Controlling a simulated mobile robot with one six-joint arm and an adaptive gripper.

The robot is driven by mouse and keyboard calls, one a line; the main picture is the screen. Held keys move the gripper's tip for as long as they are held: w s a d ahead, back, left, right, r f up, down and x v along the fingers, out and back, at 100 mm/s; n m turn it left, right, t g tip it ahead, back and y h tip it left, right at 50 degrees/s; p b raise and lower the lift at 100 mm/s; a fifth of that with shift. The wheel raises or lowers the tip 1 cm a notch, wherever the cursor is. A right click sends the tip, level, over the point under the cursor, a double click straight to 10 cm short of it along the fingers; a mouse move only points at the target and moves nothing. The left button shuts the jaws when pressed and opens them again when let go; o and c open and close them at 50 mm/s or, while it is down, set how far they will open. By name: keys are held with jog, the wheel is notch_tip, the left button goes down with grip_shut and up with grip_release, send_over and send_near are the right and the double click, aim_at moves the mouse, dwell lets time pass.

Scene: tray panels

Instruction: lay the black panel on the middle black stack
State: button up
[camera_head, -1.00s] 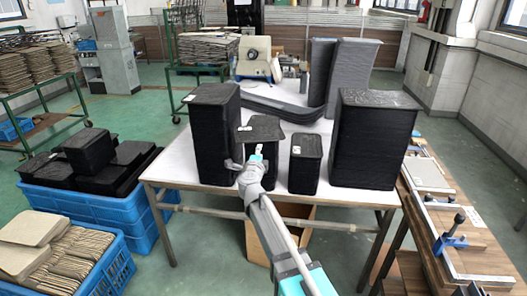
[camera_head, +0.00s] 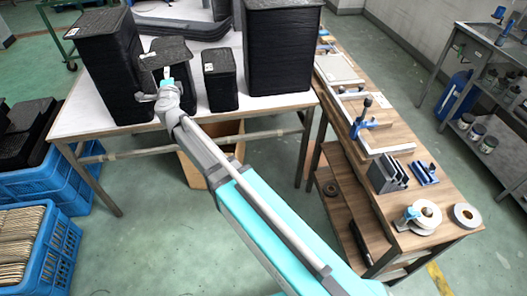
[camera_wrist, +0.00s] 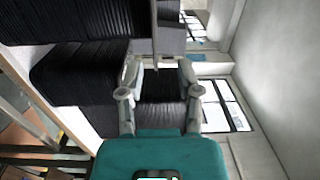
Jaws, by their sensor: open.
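Several black stacks stand on the white table (camera_head: 82,112). The middle black stack (camera_head: 168,52) stands between the tall left stack (camera_head: 105,62) and a small stack (camera_head: 221,82). A black panel lies flat on top of the middle stack, with a white label at its front left corner; I cannot tell its lower edge from the stack below. My gripper (camera_head: 156,89) is open and empty at the front of the middle stack, just below its top edge. In the wrist view its fingers (camera_wrist: 161,70) are apart, with dark ridged layers behind them. My arm hides part of the stack's front.
A large black stack (camera_head: 282,48) stands to the right. Blue crates (camera_head: 60,180) at the left hold black panels and tan sheets. A wooden workbench (camera_head: 350,165) with tools stands to the right. The floor between table and bench is partly clear.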

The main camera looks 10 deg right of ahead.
jog(key=s+d+f+n+g+y, duration=0.6)
jog(key=s+d+f+n+g, duration=0.6)
jog(key=n, duration=0.5)
jog(key=s+d+f+g+h, duration=0.3)
jog(key=s+d, duration=0.5)
jog(key=s, duration=0.1)
jog(key=s+d+f+g+h, duration=0.3)
jog(key=s+d+f, duration=0.1)
jog(key=s+d, duration=0.4)
jog(key=shift+s+d, duration=0.35)
jog(key=shift+d, duration=0.15)
jog(key=shift+c, duration=0.2)
grip_shut()
